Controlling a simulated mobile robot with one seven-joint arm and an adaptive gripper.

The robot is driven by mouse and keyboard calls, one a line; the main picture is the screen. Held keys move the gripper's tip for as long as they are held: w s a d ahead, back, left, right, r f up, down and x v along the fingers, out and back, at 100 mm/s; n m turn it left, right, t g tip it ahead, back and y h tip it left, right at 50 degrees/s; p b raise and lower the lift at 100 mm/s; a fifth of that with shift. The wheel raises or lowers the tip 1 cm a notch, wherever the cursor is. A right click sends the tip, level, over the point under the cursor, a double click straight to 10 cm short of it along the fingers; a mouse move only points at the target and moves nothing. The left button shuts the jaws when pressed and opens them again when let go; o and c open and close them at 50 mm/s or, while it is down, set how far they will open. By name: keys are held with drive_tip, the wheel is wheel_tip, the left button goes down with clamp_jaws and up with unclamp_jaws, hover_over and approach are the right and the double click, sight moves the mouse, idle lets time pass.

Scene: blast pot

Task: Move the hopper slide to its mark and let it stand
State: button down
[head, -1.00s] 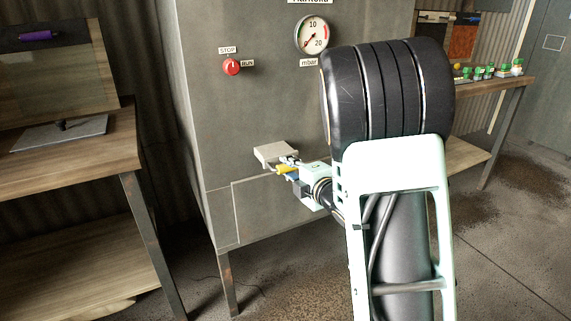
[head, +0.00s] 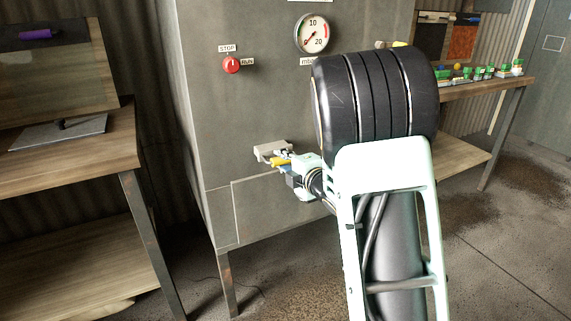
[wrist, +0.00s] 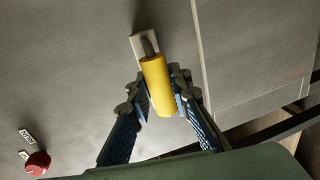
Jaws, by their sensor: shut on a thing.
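The hopper slide shows as a yellow handle (wrist: 158,84) on a dark stem that comes out of a pale plate (wrist: 139,44) on the cabinet face. In the head view the yellow handle (head: 280,161) is small, just below a pale grey box-like fitting (head: 271,149) on the cabinet front. My gripper (wrist: 163,96) is shut on the yellow handle, one blue-padded finger on each side. It also shows in the head view (head: 284,164), close against the fitting. I cannot make out a mark for the slide; my wheel-like arm joint and link cover part of the cabinet.
The grey cabinet (head: 240,120) carries a red STOP/RUN knob (head: 231,65) and a round mbar gauge (head: 313,34). A wooden bench (head: 70,148) stands at left and another (head: 500,82) with small items at right. The floor at lower right is open.

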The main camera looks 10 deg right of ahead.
drive_tip(key=shift+r+b+x, duration=0.15)
drive_tip(key=shift+x, duration=0.6)
drive_tip(key=shift+r+b+x, duration=0.15)
drive_tip(key=shift+x, duration=0.65)
drive_tip(key=c, duration=1.7)
unclamp_jaws()
drive_tip(key=shift+c, duration=0.2)
drive_tip(key=shift+b+v, duration=0.5)
drive_tip(key=shift+v, duration=3)
